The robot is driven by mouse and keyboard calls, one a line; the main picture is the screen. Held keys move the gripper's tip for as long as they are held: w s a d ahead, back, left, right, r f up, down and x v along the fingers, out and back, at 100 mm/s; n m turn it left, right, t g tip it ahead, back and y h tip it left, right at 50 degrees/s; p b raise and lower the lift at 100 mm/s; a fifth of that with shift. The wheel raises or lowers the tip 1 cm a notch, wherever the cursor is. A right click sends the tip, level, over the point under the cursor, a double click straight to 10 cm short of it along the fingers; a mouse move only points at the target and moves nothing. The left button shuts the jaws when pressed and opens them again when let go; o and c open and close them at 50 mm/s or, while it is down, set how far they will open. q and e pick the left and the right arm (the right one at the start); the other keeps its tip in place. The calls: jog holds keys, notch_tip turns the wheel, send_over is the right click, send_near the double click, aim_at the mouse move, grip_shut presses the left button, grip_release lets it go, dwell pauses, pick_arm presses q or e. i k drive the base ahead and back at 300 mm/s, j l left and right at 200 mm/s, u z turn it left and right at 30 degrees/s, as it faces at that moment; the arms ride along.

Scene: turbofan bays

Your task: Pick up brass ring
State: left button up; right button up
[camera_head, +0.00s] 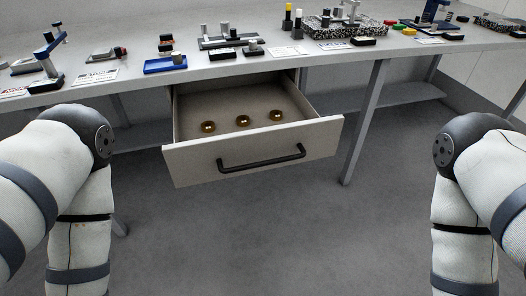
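Three small brass rings lie in a row inside an open drawer (190,162) under the workbench. The left brass ring (208,127) is nearest the drawer's left wall, the middle brass ring (243,120) is near the centre, and the right brass ring (276,115) is toward the right side. The drawer is pulled out toward me and has a black bar handle (262,158) on its front. My two arms show at the left and right edges of the view, apart from the drawer. Neither gripper is in view.
The grey workbench (215,72) carries a blue tray (165,64), a blue clamp-like device (48,55), a speckled block (345,25) and other small fixtures. A bench leg (365,125) stands right of the drawer. The floor (270,235) before the drawer is clear.

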aim_at(275, 115)
jog(key=i+l, duration=0.1)
jog(key=i, duration=0.3)
jog(key=i+l, duration=0.1)
jog(key=i, duration=0.35)
jog(key=i+l+u, duration=0.1)
jog(key=i, duration=0.3)
jog(key=i+j+u, duration=0.1)
jog(key=u, duration=0.4)
